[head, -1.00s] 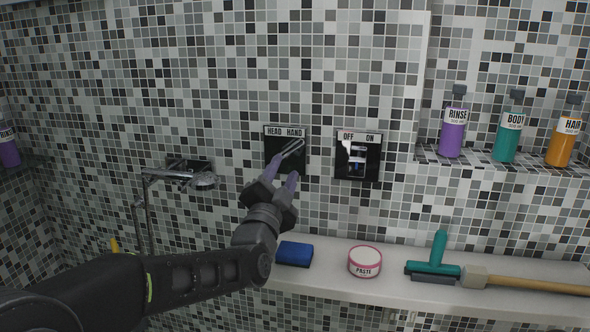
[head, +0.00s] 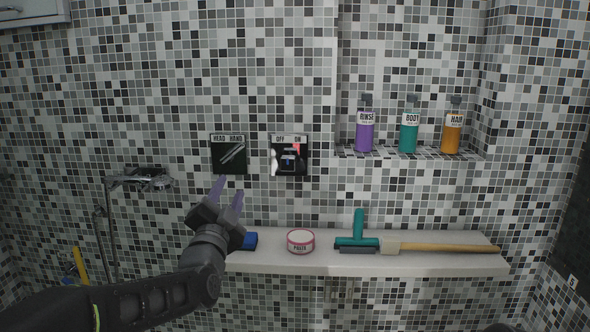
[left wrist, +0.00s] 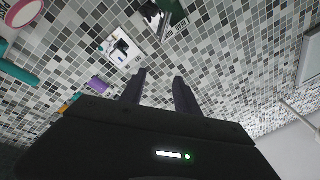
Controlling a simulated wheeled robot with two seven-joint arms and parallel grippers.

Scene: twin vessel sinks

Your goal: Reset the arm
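My left gripper (head: 228,193) is dark with purplish fingertips. It points up at the tiled wall, just below the HEAD/HAND panel (head: 229,153). Its fingers are apart with nothing between them, and the left wrist view also shows the two fingers (left wrist: 158,88) spread and empty. The HEAD/HAND panel is a black plate with a slanted metal lever. The OFF/ON panel (head: 289,155) sits to its right, apart from the gripper. My right gripper does not show.
A ledge (head: 345,262) holds a blue sponge (head: 250,240), a PASTE tub (head: 301,240), a teal squeegee (head: 357,236) and a wooden-handled tool (head: 440,247). RINSE (head: 365,130), BODY (head: 409,130) and HAIR (head: 452,131) bottles stand in the niche. A shower fixture (head: 140,180) is at left.

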